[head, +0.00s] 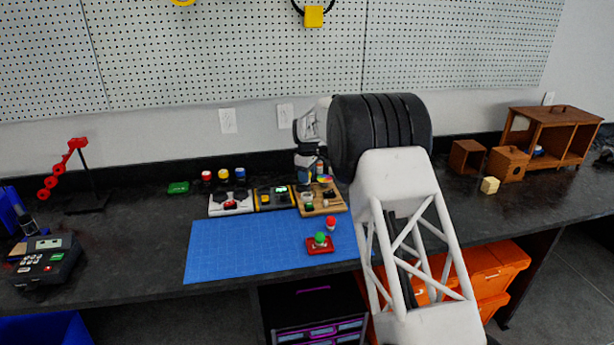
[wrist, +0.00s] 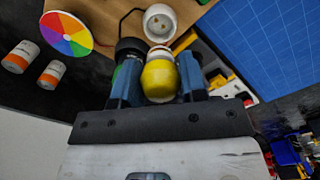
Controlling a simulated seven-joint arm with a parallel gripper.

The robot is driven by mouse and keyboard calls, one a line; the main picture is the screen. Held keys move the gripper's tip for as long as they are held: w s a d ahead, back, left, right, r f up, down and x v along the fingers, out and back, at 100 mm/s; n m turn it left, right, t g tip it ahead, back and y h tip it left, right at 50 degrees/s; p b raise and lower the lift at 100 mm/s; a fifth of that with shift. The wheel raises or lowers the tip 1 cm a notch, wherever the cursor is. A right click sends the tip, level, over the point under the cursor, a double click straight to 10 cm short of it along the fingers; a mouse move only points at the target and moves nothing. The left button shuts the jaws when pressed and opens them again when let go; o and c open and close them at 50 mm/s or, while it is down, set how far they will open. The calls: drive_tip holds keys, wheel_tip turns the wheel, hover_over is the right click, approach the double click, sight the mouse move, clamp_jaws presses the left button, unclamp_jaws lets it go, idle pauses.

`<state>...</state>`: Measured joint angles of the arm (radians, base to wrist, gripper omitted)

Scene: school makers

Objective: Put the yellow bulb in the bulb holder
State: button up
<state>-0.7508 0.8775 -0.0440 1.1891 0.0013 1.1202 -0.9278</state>
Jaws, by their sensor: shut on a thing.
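In the wrist view, the yellow bulb (wrist: 158,80) sits between the two blue fingers of my gripper (wrist: 155,82), which is shut on it. The bulb's pale base points toward a round white bulb holder (wrist: 160,22). The holder is empty inside and stands on a tan wooden board. Bulb and holder look close together; I cannot tell whether they touch. In the head view, my gripper (head: 308,168) is above the wooden board (head: 335,208) at the back of the bench. The bulb and holder are not clear there.
A color wheel (wrist: 66,33) is beside the holder. A yellow-and-black device (head: 275,197) and a white tray (head: 231,209) stand left of the board. The blue mat (head: 235,250) in front holds a red base (head: 320,249) with a green bulb; its left part is clear.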

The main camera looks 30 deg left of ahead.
drive_tip(key=shift+f, duration=0.2)
drive_tip(key=shift+f, duration=2.65)
drive_tip(key=shift+f, duration=0.6)
drive_tip(key=o, duration=0.6)
drive_tip(key=shift+o, duration=0.2)
drive_tip(key=shift+r, duration=0.15)
drive_tip(key=shift+r, duration=5.35)
